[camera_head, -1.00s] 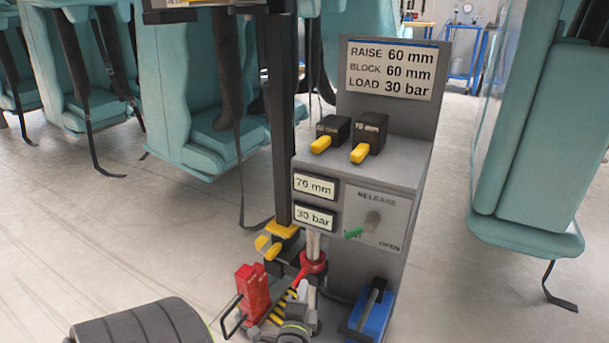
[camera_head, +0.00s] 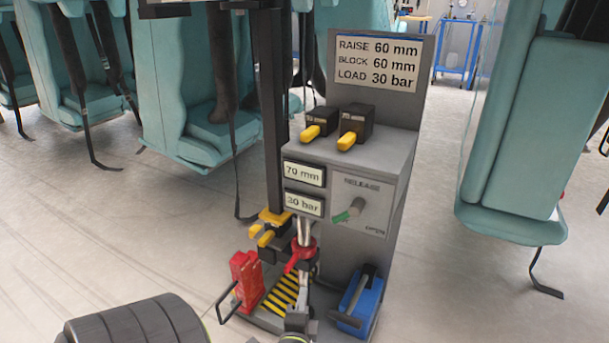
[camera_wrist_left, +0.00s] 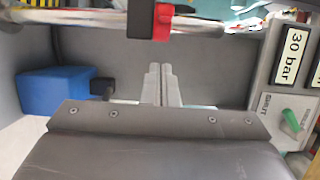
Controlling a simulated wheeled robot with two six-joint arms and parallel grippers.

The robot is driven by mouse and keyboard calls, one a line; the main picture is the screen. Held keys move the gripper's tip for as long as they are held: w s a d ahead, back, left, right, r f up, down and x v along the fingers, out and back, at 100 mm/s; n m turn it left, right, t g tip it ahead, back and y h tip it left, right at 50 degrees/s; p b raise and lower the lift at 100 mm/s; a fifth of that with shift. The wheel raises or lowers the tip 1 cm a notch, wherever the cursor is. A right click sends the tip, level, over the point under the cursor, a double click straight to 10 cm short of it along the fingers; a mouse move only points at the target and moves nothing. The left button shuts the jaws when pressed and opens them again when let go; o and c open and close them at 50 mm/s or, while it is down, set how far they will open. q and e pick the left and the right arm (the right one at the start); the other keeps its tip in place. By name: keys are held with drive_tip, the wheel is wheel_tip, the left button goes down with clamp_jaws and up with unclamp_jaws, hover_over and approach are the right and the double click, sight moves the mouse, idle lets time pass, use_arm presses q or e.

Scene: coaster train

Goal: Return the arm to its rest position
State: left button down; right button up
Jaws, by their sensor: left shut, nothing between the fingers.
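My left gripper (camera_head: 299,305) is at the bottom of the head view, in front of the striped base of the grey stand (camera_head: 345,250). Its fingers (camera_wrist_left: 162,72) are shut and empty in the left wrist view. A red-and-black collar on a chrome rod (camera_wrist_left: 205,25) crosses that view just beyond the fingertips. I cannot tell how far apart they are. A thick black arm part of mine (camera_head: 135,325) fills the lower left of the head view. My right gripper is not seen.
The stand carries 70 mm and 30 bar displays, two yellow-handled blocks (camera_head: 330,130) and a green-tipped lever (camera_head: 347,212). A red block (camera_head: 246,280) and blue box (camera_head: 360,300) flank its base. Teal seats (camera_head: 515,140) stand either side; floor is open at left.

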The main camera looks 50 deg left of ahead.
use_arm(q)
drive_tip(key=v, duration=0.4)
drive_tip(key=shift+s+d+r, duration=0.1)
drive_tip(key=shift+s, duration=0.25)
